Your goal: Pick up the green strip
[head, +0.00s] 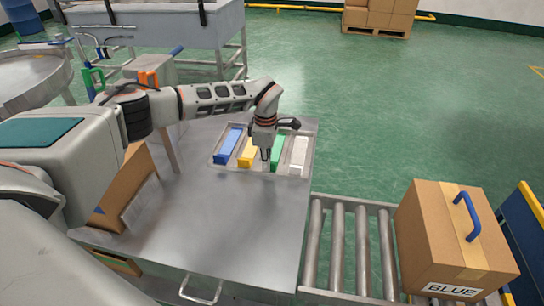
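The green strip (278,150) lies in a shallow metal tray (224,166) at the far right of the metal table, between the yellow strip (248,155) and the white strip (299,152). A blue strip (229,145) lies at the tray's left. My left gripper (266,154) points down over the tray, its fingers between the yellow and green strips in the picture. Its fingers look close together and small, so I cannot tell whether they are open or shut, or whether they touch the green strip. My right gripper is not in view.
The metal table (225,225) is clear in front of the tray. A roller conveyor (350,245) adjoins its right side and carries a cardboard box (435,235) with a blue handle, labelled BLUE. Another cardboard box (130,185) stands at the table's left.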

